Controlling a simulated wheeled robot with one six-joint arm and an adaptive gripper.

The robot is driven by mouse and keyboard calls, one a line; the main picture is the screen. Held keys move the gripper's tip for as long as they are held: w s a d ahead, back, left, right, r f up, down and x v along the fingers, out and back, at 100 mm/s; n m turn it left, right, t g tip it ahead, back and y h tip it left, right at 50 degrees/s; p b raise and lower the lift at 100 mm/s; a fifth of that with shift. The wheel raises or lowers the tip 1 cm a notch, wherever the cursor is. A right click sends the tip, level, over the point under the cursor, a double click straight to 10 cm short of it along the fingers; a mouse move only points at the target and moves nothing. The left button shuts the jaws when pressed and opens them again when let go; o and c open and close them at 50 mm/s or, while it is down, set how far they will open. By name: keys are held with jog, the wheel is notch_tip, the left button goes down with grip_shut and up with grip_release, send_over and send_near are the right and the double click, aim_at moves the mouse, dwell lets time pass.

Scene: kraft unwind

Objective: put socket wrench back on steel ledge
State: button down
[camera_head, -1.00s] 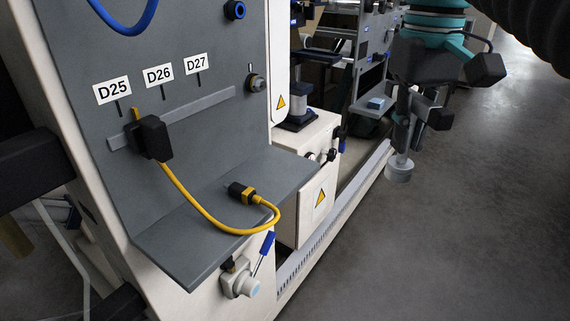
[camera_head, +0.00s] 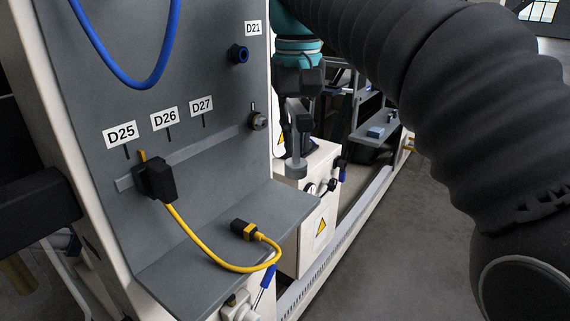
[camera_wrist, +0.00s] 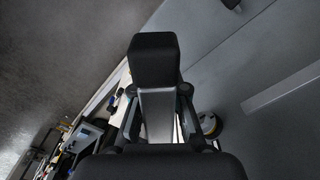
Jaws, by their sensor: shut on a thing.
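The socket wrench (camera_head: 296,168) hangs below my gripper (camera_head: 300,122), its round grey end pointing down. The steel ledge (camera_head: 200,255) is the grey shelf jutting from the panel's foot, to the left of and nearer than the wrench. The wrench is apart from the ledge.
A yellow cable (camera_head: 205,245) with a black plug (camera_head: 242,229) lies on the ledge, and its other end is a black block (camera_head: 158,180) on the panel under D25. A blue hose (camera_head: 150,75) hangs above. A white box (camera_head: 312,215) stands behind the ledge. The ledge's front left is clear.

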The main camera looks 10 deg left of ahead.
jog(key=shift+w+a+f+b, duration=0.15)
jog(key=shift+a+f+b, duration=0.2)
jog(key=shift+f, duration=0.75)
jog(key=shift+w+a+f+b, duration=0.2)
jog(key=shift+a+f, duration=0.1)
jog(key=shift+f, duration=0.8)
jog(key=shift+w+a+f+b, duration=0.1)
jog(key=shift+a+f+b, duration=0.25)
jog(key=shift+f, duration=0.75)
jog(key=shift+a+f, duration=0.2)
jog(key=c, duration=1.2)
grip_release()
notch_tip(320, 180, up, 12)
jog(key=p, duration=0.2)
